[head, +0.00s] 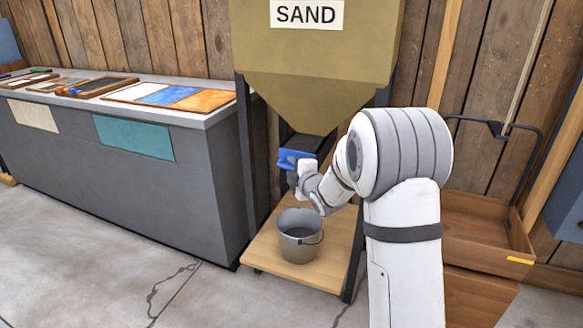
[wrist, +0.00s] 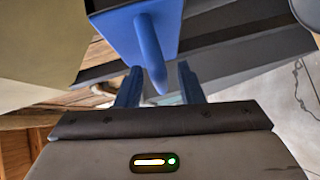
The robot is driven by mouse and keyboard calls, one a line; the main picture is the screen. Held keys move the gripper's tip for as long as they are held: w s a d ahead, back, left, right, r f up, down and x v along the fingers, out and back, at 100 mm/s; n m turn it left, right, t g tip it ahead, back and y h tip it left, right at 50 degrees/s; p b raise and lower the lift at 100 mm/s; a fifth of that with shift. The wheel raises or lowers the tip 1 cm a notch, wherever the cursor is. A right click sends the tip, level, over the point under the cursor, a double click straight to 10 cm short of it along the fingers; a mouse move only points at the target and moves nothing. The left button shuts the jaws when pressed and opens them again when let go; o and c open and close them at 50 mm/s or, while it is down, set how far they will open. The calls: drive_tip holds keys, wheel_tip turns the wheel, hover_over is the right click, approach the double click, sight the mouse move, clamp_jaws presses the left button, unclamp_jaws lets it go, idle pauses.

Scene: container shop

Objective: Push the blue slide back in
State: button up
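The blue slide (head: 297,156) sits under the mouth of the sand hopper (head: 315,92), with its blue end outside the dark frame. In the wrist view the slide (wrist: 112,35) shows as a blue plate with a round blue handle (wrist: 152,55) standing out from it. My gripper (wrist: 159,80) is open, with one finger on each side of the handle's end and a gap showing on both sides. In the head view my gripper (head: 293,178) is at the slide's front, partly hidden by the slide and my wrist. How far the slide is pulled out is hard to tell.
A grey bucket (head: 298,250) stands on a wooden platform (head: 273,262) below the hopper. Dark posts (head: 246,165) flank it. A grey counter (head: 150,165) with colour panels is at the left. A brown wooden crate (head: 480,235) is at the right behind my arm.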

drive_tip(key=p+v, duration=0.1)
drive_tip(key=v, duration=0.6)
drive_tip(key=shift+w, duration=0.1)
drive_tip(key=s+d+r+m+g+h+p, duration=0.3)
drive_tip(key=s+r+m+p, duration=0.25)
drive_tip(key=r+p, duration=0.3)
drive_tip(key=s+d+r+m+g+h+p, duration=0.25)
drive_tip(key=s+r+m+p, duration=0.25)
drive_tip(key=s+r+p, duration=0.3)
drive_tip(key=s+r+m+g+p, duration=0.3)
drive_tip(key=s+r+p, duration=0.4)
drive_tip(key=s, duration=0.4)
drive_tip(key=s+r+m+g+p, duration=0.4)
drive_tip(key=s+r+m+p, duration=0.2)
drive_tip(key=s, duration=0.6)
drive_tip(key=shift+s+a+r+p, duration=0.15)
drive_tip(key=shift+a+r+p, duration=0.1)
drive_tip(key=shift+r+p, duration=0.65)
